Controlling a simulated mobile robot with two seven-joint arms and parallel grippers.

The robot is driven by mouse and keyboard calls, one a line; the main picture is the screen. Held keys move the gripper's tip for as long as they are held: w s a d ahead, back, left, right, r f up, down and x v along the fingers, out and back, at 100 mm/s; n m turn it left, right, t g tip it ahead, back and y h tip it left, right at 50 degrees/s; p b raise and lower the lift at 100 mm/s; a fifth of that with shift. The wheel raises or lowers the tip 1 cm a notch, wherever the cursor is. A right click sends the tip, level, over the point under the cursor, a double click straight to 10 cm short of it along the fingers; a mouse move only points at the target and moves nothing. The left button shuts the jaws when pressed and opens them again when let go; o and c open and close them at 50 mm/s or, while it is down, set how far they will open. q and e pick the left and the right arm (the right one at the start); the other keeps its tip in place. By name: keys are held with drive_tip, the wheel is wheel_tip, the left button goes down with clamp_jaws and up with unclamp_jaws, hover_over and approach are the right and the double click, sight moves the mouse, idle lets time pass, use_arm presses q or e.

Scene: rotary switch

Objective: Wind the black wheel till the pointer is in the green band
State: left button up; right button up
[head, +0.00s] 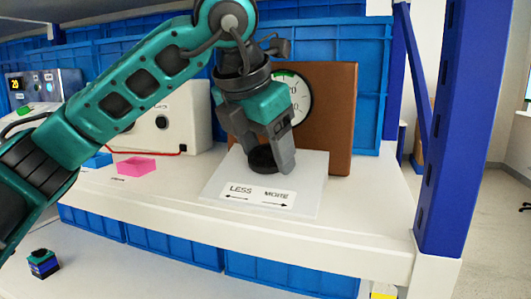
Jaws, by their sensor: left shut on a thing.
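The black wheel (262,158) sits on a light grey base plate (225,180) marked LESS and MORE with arrows. My left gripper (272,163) reaches down from above and is shut on the wheel. The fingers cover part of the wheel. A round white dial (301,99) is on a brown upright panel (335,115) behind the base. A green band (287,75) shows at the dial's upper edge. My left gripper and wrist hide the left part of the dial, and I cannot make out the pointer. My right gripper is not in view.
The base stands on a white shelf (375,205). Blue crates (365,60) stand behind. A blue post (450,130) rises at the right.

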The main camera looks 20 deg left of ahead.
use_arm(q)
drive_tip(key=shift+n, duration=1)
drive_tip(key=o, duration=1)
drive_tip(key=shift+o, duration=0.2)
drive_tip(key=d+p+v, duration=0.1)
drive_tip(key=p+v, duration=0.1)
drive_tip(key=v, duration=1.1)
drive_tip(key=shift+a+p, duration=0.3)
